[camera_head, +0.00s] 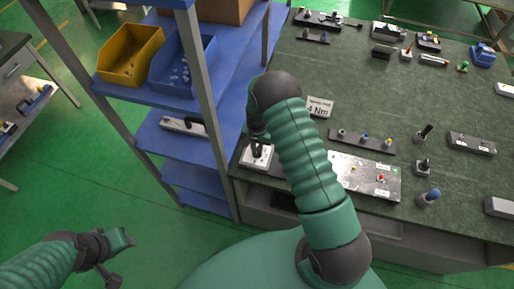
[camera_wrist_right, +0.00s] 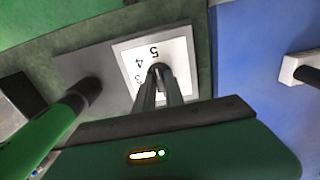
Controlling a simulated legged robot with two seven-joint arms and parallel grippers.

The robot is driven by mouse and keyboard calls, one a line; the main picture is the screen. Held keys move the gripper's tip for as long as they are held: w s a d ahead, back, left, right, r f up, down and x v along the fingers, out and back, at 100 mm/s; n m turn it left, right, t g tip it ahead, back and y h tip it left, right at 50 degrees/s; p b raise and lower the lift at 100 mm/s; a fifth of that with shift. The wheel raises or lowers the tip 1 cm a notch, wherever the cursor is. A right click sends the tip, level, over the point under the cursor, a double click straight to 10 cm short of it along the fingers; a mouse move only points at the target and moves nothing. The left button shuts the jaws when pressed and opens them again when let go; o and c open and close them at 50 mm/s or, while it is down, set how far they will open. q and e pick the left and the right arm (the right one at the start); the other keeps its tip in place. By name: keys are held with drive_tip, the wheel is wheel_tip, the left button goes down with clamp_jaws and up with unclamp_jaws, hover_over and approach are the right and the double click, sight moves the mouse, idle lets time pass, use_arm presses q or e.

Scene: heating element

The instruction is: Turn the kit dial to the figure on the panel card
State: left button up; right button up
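The kit dial (camera_head: 257,158) is a pale plate with a dark knob at the bench's left edge, partly behind my right arm. In the right wrist view its white face (camera_wrist_right: 187,58) shows the figures 5, 4 and part of a 3. My right gripper (camera_head: 259,138) points down over it. Its narrow fingers (camera_wrist_right: 160,80) are close together at the dark knob; whether they press on it is hidden.
A blue shelf rack (camera_head: 208,90) with a yellow bin (camera_head: 128,55) and a blue bin (camera_head: 183,66) stands left of the bench. A silver panel (camera_head: 362,178) and a dark strip with knobs (camera_head: 362,142) lie right of my right arm. Several tools fill the bench's back.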

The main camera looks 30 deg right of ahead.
clamp_jaws()
drive_tip(key=n+b, duration=0.2)
drive_tip(key=n, duration=0.1)
drive_tip(key=shift+f+n, duration=0.1)
drive_tip(key=shift+n, duration=0.2)
drive_tip(key=n+b, duration=0.1)
drive_tip(key=n, duration=0.2)
drive_tip(key=shift+n+b, duration=0.45)
drive_tip(key=shift+n, duration=0.65)
drive_tip(key=shift+w+r, duration=0.1)
drive_tip(key=shift+r, duration=0.1)
drive_tip(key=o, duration=0.5)
unclamp_jaws()
drive_tip(key=shift+o, duration=0.2)
